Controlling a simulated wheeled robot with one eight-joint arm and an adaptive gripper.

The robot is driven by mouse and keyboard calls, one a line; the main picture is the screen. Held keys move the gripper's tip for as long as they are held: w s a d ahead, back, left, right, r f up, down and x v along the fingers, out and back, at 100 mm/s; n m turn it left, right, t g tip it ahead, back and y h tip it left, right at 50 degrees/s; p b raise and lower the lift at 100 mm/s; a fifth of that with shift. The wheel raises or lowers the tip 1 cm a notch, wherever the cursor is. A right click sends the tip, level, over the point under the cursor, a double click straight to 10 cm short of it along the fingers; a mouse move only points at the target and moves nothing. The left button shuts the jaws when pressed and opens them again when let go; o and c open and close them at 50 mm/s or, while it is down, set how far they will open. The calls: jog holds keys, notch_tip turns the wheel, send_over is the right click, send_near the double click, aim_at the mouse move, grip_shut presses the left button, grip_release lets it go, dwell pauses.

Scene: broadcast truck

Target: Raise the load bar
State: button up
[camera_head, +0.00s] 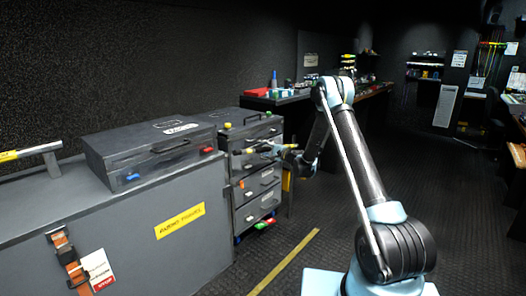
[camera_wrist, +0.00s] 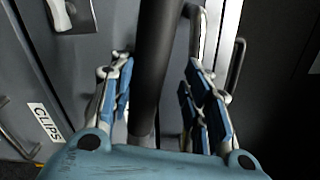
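A dark round bar (camera_wrist: 155,60), which looks like the load bar, runs between the fingers of my gripper (camera_wrist: 160,95) in the wrist view. The gripper's blue-padded fingers stand apart on either side of it, with a visible gap on the right. I cannot tell if the left pad touches it. In the head view a dark bar with a yellow part (camera_head: 264,148) lies across the front of the drawer cabinet (camera_head: 240,186), beside my gripper (camera_head: 282,149). The gripper is small there, and its fingertips are hard to make out.
A grey case (camera_head: 150,150) sits on a large grey chest (camera_head: 130,245) at left. A metal handrail with a yellow label (camera_head: 25,153) stands on the chest. Drawer handles are close to the fingers in the wrist view, by a CLIPS label (camera_wrist: 45,122). The floor at right is clear.

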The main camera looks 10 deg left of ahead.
jog(key=shift+s, duration=0.1)
jog(key=v, duration=1.2)
